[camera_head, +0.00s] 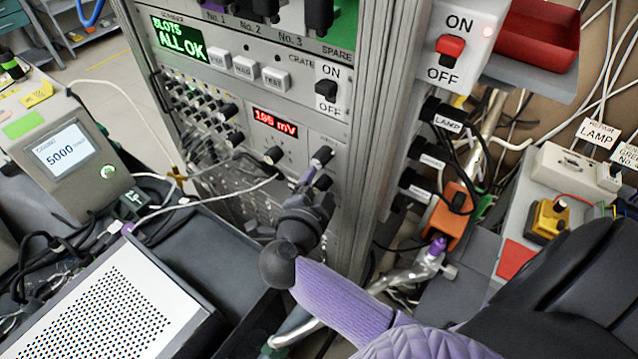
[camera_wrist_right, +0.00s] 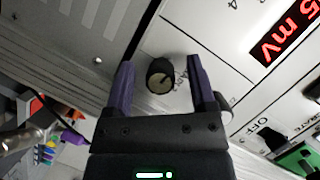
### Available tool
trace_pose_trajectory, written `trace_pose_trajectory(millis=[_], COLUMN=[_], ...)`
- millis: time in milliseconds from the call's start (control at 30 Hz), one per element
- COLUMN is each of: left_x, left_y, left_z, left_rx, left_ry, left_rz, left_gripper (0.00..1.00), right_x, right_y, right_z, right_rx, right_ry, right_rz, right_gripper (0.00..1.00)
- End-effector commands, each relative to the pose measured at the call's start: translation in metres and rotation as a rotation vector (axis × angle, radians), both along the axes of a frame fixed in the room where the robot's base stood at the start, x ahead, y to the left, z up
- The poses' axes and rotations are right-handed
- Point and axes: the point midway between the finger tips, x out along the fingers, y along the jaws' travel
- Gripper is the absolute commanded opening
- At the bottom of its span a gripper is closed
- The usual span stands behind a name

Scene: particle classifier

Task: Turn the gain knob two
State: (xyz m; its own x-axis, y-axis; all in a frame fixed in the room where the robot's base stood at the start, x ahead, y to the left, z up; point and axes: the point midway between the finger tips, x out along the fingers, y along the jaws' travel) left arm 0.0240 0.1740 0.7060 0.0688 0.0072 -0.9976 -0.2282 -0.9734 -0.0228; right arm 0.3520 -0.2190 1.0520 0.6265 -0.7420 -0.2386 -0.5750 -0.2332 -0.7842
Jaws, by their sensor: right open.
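The gain knob (camera_wrist_right: 160,77) is a small black round knob with a pale face and a dark pointer mark. It sits on the white panel, and its printed label is partly hidden by a finger. In the head view the black knob (camera_head: 322,156) is at the panel's right side, below the red display. My right gripper (camera_wrist_right: 161,70) is open with one purple finger on each side of the knob and a visible gap to both. In the head view my right gripper (camera_head: 309,178) is just below the knob. My left gripper is not in view.
The red display (camera_head: 275,122) reads about 105 mV. Another black knob (camera_head: 272,155) sits to the left. The rack's metal post (camera_head: 368,120) stands close on the right. Cables and jacks (camera_head: 205,120) crowd the panel's left. A perforated white box (camera_head: 110,310) is at lower left.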

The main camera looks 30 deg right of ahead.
Motion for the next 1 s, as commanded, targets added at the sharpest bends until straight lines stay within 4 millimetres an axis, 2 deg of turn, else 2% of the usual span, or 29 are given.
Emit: trace_pose_trajectory(millis=[67,300,400,567,800,1000], left_x=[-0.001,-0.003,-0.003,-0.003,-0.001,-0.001], left_y=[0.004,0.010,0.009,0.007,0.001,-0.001], left_z=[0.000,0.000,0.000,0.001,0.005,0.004], left_rx=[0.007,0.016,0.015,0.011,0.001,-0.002], left_ry=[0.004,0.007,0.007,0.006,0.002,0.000], left_rz=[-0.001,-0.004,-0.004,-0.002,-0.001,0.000], left_gripper=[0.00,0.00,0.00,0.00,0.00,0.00], right_x=[0.000,0.000,0.000,0.000,-0.001,0.000], right_y=[0.000,0.000,0.000,0.000,0.000,0.000], right_z=[0.000,0.000,0.000,0.000,-0.001,-0.001], right_rx=[0.000,-0.001,-0.001,0.003,0.097,0.113], right_ry=[0.000,-0.001,-0.001,-0.008,-0.229,-0.270], right_rz=[0.000,0.001,0.001,0.000,-0.002,0.000], right_gripper=[0.70,0.19,0.00,0.00,0.00,0.00])
